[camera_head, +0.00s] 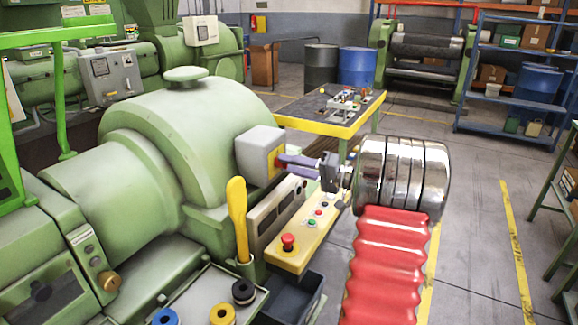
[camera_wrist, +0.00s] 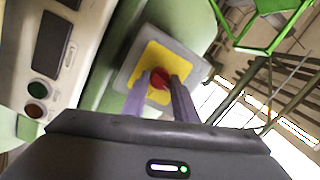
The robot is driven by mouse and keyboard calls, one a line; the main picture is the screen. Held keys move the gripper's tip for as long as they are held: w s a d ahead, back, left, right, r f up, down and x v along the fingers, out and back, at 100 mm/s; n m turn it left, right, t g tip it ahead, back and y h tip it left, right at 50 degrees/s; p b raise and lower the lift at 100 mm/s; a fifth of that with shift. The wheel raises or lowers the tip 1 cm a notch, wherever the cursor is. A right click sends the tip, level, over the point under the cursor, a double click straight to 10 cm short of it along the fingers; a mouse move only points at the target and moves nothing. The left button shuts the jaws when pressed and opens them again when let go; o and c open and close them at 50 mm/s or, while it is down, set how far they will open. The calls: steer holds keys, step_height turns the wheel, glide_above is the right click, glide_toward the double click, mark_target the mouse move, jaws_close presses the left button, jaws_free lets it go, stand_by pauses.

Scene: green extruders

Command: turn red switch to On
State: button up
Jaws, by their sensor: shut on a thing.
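The red switch (camera_wrist: 159,79) is a round red knob on a yellow plate (camera_wrist: 140,62) on a grey box. In the head view the grey box (camera_head: 256,146) is fixed to the side of the green extruder (camera_head: 180,140), with its yellow face toward my gripper. My gripper (camera_head: 281,161) reaches in from the right, its purple fingers at that face. In the wrist view the fingers lie on both sides of the red knob and are shut on it. They partly hide it, and I cannot read any On or Off mark.
Below the box is a yellow-edged control panel (camera_head: 304,232) with a red emergency button (camera_head: 288,242). A yellow-handled tool (camera_head: 238,215) stands upright to its left. A workbench (camera_head: 318,123) with metal parts is behind my arm. Open floor lies to the right.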

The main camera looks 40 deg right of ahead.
steer(key=shift+s+a+f+m+t+h, duration=0.15)
steer(key=shift+m+t+h, duration=0.1)
steer(key=shift+m, duration=2.55)
steer(key=shift+w+d+f+m+t+h, duration=0.1)
steer(key=shift+f+m+t+h, duration=0.1)
steer(key=shift+m, duration=2.6)
steer(key=shift+s+a+f+m+t+h, duration=0.15)
steer(key=shift+m+t, duration=0.1)
steer(key=shift+m, duration=2.55)
steer(key=shift+w, duration=0.1)
steer(key=o, duration=1)
steer(key=shift+r, duration=0.1)
steer(key=shift+d, duration=0.1)
steer(key=shift+r, duration=0.1)
